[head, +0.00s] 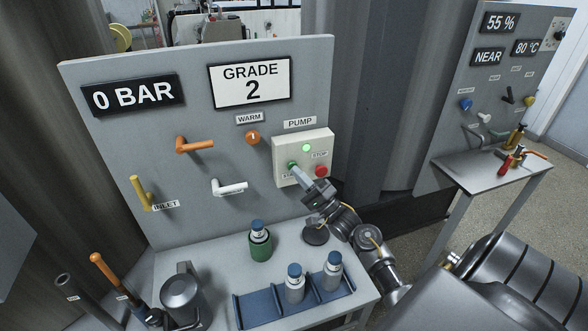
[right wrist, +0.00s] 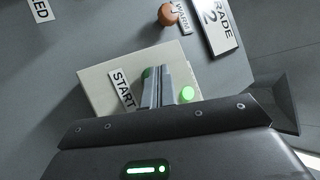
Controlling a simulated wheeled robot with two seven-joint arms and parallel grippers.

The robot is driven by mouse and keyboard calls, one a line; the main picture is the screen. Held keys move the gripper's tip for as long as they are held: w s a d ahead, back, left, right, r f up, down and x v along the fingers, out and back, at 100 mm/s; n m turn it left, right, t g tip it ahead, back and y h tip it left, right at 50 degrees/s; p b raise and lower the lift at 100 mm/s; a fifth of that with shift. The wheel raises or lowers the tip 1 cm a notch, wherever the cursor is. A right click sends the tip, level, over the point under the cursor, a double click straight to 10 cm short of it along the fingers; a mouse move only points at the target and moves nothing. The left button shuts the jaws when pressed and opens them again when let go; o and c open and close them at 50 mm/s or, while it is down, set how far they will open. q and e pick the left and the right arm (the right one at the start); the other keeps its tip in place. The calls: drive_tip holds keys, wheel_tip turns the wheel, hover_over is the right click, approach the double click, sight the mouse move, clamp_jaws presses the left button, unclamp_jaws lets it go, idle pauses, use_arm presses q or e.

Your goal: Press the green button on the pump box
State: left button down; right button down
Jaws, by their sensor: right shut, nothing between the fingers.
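The pump box (head: 311,140) is a cream box on the grey panel, under a PUMP label. It has a lit green lamp (head: 306,147) at the top, a green start button (head: 292,165) at lower left and a red stop button (head: 321,170) at lower right. My right gripper (head: 297,170) is shut and empty, its fingertips at the green button and partly covering it. In the right wrist view the closed fingers (right wrist: 160,72) reach the box beside the START label (right wrist: 123,88); whether they touch the button I cannot tell. My left gripper is not in view.
The panel also carries a 0 BAR display (head: 132,95), a GRADE 2 sign (head: 250,82), an orange handle (head: 193,145), a white handle (head: 229,187) and a yellow inlet handle (head: 141,193). Below, a green-based bottle (head: 260,245) and a blue rack (head: 262,309) with bottles stand on the table.

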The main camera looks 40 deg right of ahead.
drive_tip(key=shift+s, duration=0.1)
idle(0.3)
drive_tip(key=shift+s+a+p, duration=0.3)
drive_tip(key=shift+s+p, duration=0.35)
drive_tip(key=shift+s, duration=0.15)
drive_tip(key=s+p, duration=0.1)
drive_tip(key=s+a+p, duration=0.1)
drive_tip(key=s, duration=0.1)
drive_tip(key=s+p, duration=0.1)
drive_tip(key=shift+s+a, duration=0.3)
drive_tip(key=shift+s, duration=0.05)
idle(0.6)
